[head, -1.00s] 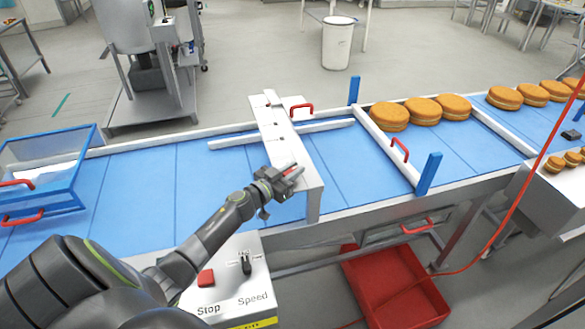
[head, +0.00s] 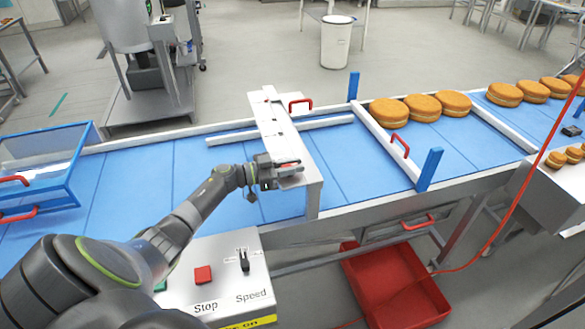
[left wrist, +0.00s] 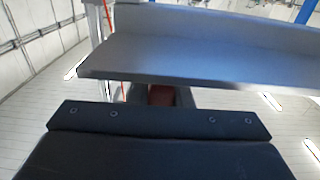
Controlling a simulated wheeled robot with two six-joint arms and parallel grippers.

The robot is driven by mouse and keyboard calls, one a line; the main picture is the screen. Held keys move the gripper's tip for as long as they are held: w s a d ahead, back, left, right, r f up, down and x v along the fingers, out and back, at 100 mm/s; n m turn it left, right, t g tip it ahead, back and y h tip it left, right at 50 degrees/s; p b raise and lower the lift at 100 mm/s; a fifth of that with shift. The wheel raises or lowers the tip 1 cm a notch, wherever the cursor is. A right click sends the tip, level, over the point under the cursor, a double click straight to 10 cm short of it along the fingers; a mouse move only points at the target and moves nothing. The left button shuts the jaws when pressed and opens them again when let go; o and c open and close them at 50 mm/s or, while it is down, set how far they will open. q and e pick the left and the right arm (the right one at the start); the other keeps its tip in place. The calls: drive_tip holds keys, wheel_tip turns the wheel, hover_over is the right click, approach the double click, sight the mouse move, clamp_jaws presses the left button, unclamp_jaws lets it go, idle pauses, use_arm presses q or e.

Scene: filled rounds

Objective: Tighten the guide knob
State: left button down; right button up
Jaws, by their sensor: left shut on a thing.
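The white guide bridge (head: 272,122) stands across the blue belt, with small dark fittings along its top. White guide rails (head: 330,122) run along the belt beneath it. My left gripper (head: 287,167) is at the near end of the bridge, shut on a small red knob (head: 290,165). The fingers hide most of the knob. In the left wrist view a dull red patch, the knob (left wrist: 160,95), shows between the fingers, below a broad grey plate. My right gripper is not in view.
A white control box (head: 225,285) with a red stop button and a speed switch stands below my left arm. A white gate (head: 385,140) with blue posts holds back round filled cakes (head: 422,107) on the right. A red bin (head: 395,285) sits below the belt.

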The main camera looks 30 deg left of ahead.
use_arm(q)
drive_tip(key=shift+r, duration=0.1)
drive_tip(key=c, duration=1.3)
unclamp_jaws()
drive_tip(key=b+v, duration=0.6)
drive_tip(key=v, duration=1.1)
drive_tip(key=shift+s+a, duration=0.1)
drive_tip(key=shift+a, duration=0.1)
